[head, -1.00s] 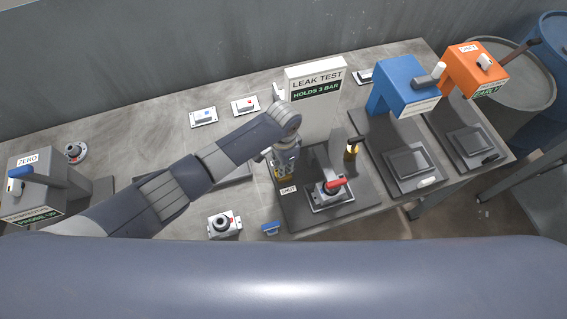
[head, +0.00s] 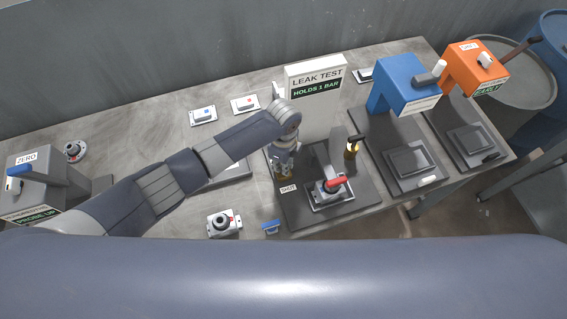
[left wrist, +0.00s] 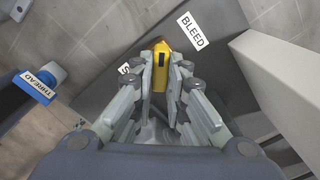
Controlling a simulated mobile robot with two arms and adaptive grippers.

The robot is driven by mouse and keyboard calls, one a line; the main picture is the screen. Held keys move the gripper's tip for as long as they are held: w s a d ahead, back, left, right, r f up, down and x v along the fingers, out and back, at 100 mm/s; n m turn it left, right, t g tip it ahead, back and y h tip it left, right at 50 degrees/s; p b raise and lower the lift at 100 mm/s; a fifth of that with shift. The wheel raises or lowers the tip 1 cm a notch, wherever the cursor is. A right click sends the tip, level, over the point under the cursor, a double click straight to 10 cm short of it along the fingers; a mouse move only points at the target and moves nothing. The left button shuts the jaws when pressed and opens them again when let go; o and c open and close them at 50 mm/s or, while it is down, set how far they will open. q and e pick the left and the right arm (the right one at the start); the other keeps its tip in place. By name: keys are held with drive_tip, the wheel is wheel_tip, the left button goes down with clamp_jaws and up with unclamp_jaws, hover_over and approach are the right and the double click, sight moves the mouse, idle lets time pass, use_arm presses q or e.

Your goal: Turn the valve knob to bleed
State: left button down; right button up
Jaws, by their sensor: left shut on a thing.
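The yellow valve knob (left wrist: 161,62) with a dark mark sits between the fingers of my left gripper (left wrist: 161,75) in the left wrist view. The fingers are shut on it from both sides. A white BLEED label (left wrist: 191,31) lies to the knob's upper right, and another label, partly hidden by the fingers, is at its left. In the head view my left gripper (head: 284,172) is low over the left side of the leak test station (head: 317,113), beside a SHUT label (head: 288,188). The station's sign reads HOLDS 1 BAR. My right gripper is not in view.
Blue (head: 403,84) and orange (head: 474,69) stations stand at the right. The bench at the back left is mostly clear.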

use_arm(q)
drive_tip(key=m+b, duration=0.1)
drive_tip(key=m, duration=0.3)
drive_tip(key=shift+w+m, duration=0.1)
drive_tip(key=shift+m, duration=0.2)
drive_tip(key=m+b, duration=0.1)
drive_tip(key=m, duration=0.3)
drive_tip(key=shift+m, duration=0.3)
drive_tip(key=shift+r, duration=0.1)
drive_tip(key=c, duration=1.6)
unclamp_jaws()
wheel_tip(320, 180, up, 12)
